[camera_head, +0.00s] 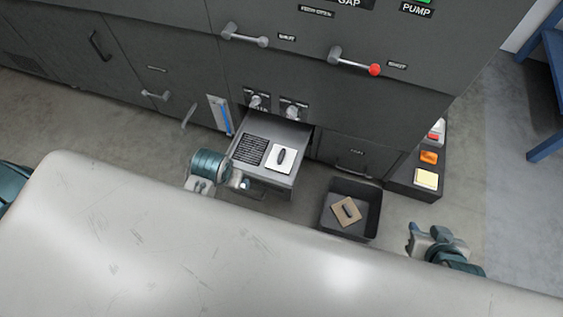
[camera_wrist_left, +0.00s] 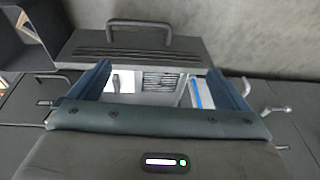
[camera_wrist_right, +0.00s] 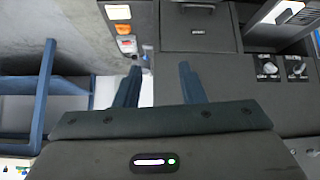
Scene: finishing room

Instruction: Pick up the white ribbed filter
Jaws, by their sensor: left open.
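The white filter (camera_head: 280,157) lies flat in the open drawer (camera_head: 268,185), with a dark handle on top; its ribs are too small to make out. In the left wrist view the white filter (camera_wrist_left: 124,84) shows between my fingers, partly hidden by my gripper. My left gripper (camera_wrist_left: 158,68) is open and empty, above the drawer and apart from the filter. In the head view its arm stands at the drawer's left side. My right gripper (camera_head: 424,233) is open and empty, off to the right, far from the filter.
A dark slotted patch (camera_head: 251,150) lies beside the filter in the drawer. A black bin (camera_head: 373,222) on the floor holds a brown filter (camera_head: 346,212) with a handle. A dark tray (camera_head: 404,181) with orange and yellow items stands right. The machine front rises behind the drawer.

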